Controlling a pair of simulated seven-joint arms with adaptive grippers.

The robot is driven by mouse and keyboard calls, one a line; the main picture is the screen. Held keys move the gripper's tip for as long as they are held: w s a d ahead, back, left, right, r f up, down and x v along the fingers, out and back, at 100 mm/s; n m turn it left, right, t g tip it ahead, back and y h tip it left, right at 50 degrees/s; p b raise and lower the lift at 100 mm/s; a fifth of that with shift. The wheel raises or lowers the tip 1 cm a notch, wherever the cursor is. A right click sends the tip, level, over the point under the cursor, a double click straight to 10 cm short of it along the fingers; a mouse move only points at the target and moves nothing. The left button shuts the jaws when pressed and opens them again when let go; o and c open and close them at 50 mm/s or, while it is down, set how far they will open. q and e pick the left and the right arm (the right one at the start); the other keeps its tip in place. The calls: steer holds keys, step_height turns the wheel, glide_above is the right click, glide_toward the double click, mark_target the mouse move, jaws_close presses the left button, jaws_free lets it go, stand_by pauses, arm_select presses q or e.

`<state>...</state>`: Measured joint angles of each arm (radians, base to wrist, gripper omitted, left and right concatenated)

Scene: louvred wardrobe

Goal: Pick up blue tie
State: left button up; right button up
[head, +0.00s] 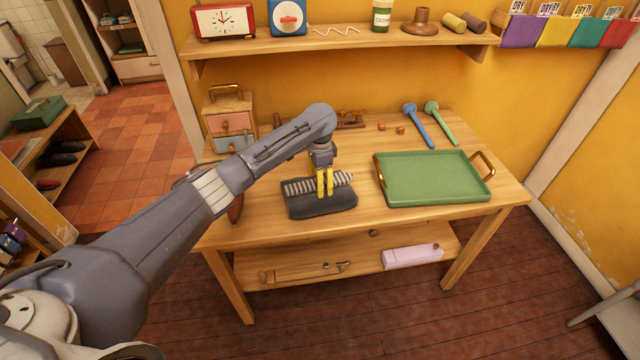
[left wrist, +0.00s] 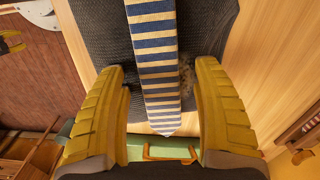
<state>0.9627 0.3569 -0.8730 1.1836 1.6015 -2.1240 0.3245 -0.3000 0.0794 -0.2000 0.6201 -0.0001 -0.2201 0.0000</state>
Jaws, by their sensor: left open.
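The blue tie (head: 300,187), striped blue and cream, lies on a dark grey padded cushion (head: 325,204) on the wooden table in the head view. In the left wrist view the tie (left wrist: 155,60) runs down the middle, its pointed end toward the bottom. My left gripper (head: 325,182) points down over the tie. Its yellow fingers (left wrist: 160,110) are open, one on each side of the tie, with gaps between them and the cloth. A small yellow part of my right gripper (left wrist: 10,43) seems to show at the left wrist view's edge, too cut off to read.
A green tray (head: 395,198) with brass handles stands to the right. Blue (head: 422,130) and green (head: 440,125) utensils lie behind it. A small drawer box (head: 230,126) stands at the back left. A shelf (head: 330,39) with a clock overhangs the table's back.

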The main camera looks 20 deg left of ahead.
arm_select(q)
steer(key=c, duration=1.3)
